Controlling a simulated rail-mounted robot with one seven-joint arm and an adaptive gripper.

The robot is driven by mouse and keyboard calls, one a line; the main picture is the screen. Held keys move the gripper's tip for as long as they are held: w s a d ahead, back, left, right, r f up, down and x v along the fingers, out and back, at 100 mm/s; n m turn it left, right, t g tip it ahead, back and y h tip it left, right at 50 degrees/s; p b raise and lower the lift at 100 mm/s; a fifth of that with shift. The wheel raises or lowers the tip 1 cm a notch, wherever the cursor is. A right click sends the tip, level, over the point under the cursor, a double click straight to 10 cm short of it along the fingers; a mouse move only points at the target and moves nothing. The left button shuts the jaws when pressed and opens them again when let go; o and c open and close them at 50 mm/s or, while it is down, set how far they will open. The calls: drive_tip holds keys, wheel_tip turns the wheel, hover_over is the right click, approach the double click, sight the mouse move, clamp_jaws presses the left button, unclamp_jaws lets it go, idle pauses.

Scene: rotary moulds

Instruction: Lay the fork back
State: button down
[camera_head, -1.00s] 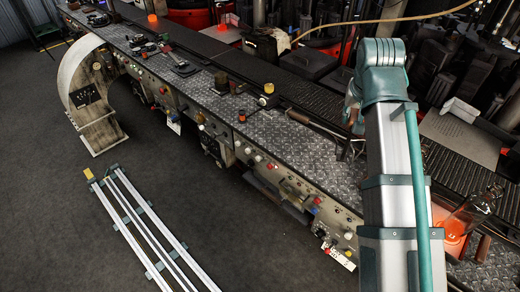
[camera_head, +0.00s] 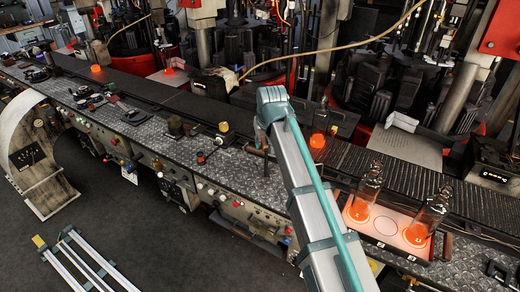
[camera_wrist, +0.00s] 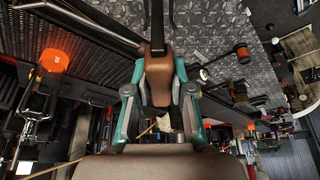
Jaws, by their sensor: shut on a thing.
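In the wrist view my gripper (camera_wrist: 158,66) has its two teal fingers closed on the brown handle of the fork (camera_wrist: 156,48). The fork's dark two-pronged end points to the top of that picture, over the diamond-plate deck (camera_wrist: 210,22). I cannot tell whether the fork touches the deck. In the head view my arm hides most of my gripper and the fork, near the deck (camera_head: 185,152).
Glowing-bottomed bottles stand on a pale pad (camera_head: 395,215) at right; another bottle (camera_head: 318,130) stands on the dark conveyor (camera_head: 450,190). Small knobs and tools (camera_head: 135,117) sit along the deck at left. A yellow hose (camera_head: 330,52) hangs behind.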

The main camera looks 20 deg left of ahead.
drive_tip(key=p+x, duration=0.2)
drive_tip(key=x, duration=0.5)
drive_tip(key=shift+w+a+f, duration=0.25)
drive_tip(key=shift+a, duration=0.05)
drive_tip(key=shift+f, duration=0.2)
drive_tip(key=c, duration=1)
unclamp_jaws()
drive_tip(key=shift+r, duration=0.15)
drive_tip(key=b+v, duration=0.3)
drive_tip(key=v, duration=0.9)
drive_tip(key=shift+r, duration=0.1)
drive_tip(key=shift+s, duration=0.1)
